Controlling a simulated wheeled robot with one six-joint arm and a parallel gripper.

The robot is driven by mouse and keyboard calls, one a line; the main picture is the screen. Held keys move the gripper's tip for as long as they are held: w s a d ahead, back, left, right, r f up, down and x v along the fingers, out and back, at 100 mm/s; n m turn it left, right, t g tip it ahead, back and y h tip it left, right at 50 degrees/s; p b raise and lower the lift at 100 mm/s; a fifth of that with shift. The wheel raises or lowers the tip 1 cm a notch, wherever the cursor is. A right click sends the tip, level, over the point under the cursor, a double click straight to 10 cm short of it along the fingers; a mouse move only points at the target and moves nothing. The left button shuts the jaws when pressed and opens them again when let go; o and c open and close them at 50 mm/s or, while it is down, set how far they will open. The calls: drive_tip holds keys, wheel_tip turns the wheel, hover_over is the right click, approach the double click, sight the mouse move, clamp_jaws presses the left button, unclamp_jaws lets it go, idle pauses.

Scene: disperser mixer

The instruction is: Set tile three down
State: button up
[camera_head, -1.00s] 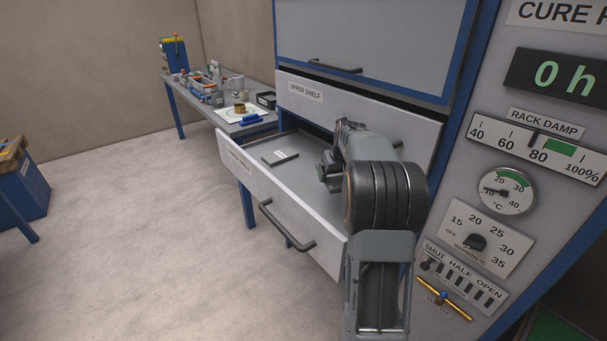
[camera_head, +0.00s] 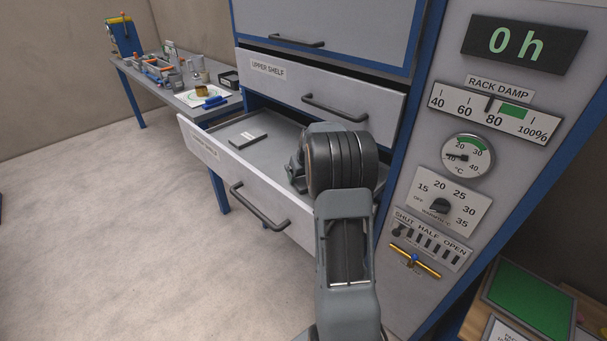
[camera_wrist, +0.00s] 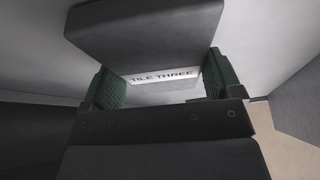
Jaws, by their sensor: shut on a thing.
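Tile three (camera_wrist: 145,32) is a dark grey slab with a white label reading "TILE THREE" on its near edge. My gripper (camera_wrist: 165,82) is shut on it, with a green ridged pad at each side. In the head view my arm hides the tile, and only a bit of my gripper (camera_head: 297,170) shows, over the right part of the open lower drawer (camera_head: 222,162). I cannot tell whether the tile touches the drawer floor. Another dark tile (camera_head: 248,138) with a pale label lies flat towards the drawer's far left.
The upper shelf drawer (camera_head: 320,85) looks closed just above my arm. The control panel (camera_head: 450,165) stands close on the right. The open drawer's front handle (camera_head: 258,208) juts out. The drawer floor between the loose tile and my gripper is clear. A cluttered bench (camera_head: 165,85) stands behind.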

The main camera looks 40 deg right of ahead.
drive_tip(key=o, duration=1.2)
drive_tip(key=shift+f, duration=0.1)
drive_tip(key=shift+c, duration=0.2)
drive_tip(key=b+v, duration=0.1)
drive_tip(key=v, duration=1.1)
